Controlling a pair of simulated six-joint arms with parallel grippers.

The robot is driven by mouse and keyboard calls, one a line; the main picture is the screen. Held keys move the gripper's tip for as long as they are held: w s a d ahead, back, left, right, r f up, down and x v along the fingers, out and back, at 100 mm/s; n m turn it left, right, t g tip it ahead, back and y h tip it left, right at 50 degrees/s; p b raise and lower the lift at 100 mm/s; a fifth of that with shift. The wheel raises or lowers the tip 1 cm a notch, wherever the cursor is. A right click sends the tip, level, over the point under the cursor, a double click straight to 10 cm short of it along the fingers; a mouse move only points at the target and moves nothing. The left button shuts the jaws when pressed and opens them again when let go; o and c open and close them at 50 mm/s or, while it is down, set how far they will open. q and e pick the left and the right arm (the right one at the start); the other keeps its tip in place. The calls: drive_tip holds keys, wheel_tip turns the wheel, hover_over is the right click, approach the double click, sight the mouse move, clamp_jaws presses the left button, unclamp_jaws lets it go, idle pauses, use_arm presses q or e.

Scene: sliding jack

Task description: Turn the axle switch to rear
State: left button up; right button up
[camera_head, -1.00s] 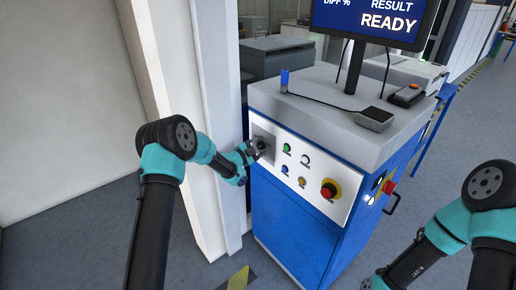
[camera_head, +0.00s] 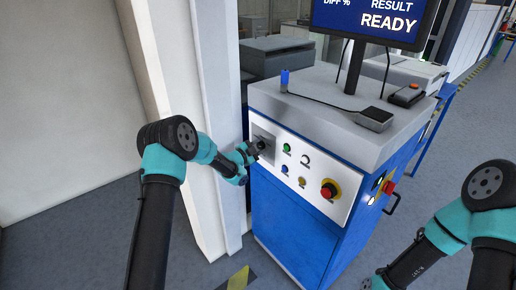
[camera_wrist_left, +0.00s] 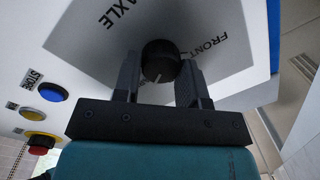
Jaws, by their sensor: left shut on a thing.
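The axle switch is a round black knob (camera_wrist_left: 161,60) with a white pointer line, on a grey plate marked AXLE and FRONT in the left wrist view. The line points towards the bottom of that view, away from the word FRONT; lettering near the gripper is partly hidden. My left gripper (camera_wrist_left: 159,80) is shut on the knob, one finger on each side. In the head view, my left gripper (camera_head: 256,148) is at the left end of the white panel (camera_head: 318,176) and largely covers the switch. My right gripper is out of view.
Green, blue, white and yellow buttons and a red emergency stop (camera_head: 329,189) sit right of the switch. A pale post (camera_head: 205,120) stands close behind my left arm. A screen (camera_head: 372,20) reading READY stands above the cabinet.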

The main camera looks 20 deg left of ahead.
use_arm(q)
drive_tip(key=shift+n, duration=0.5)
drive_tip(key=n, duration=0.5)
drive_tip(key=shift+a+r, duration=0.1)
drive_tip(key=n, duration=0.5)
drive_tip(key=shift+w+a+g, duration=0.1)
drive_tip(key=shift+g, duration=0.3)
drive_tip(key=shift+n, duration=0.3)
drive_tip(key=o, duration=0.9)
drive_tip(key=v, duration=1.7)
drive_tip(key=shift+a, duration=0.25)
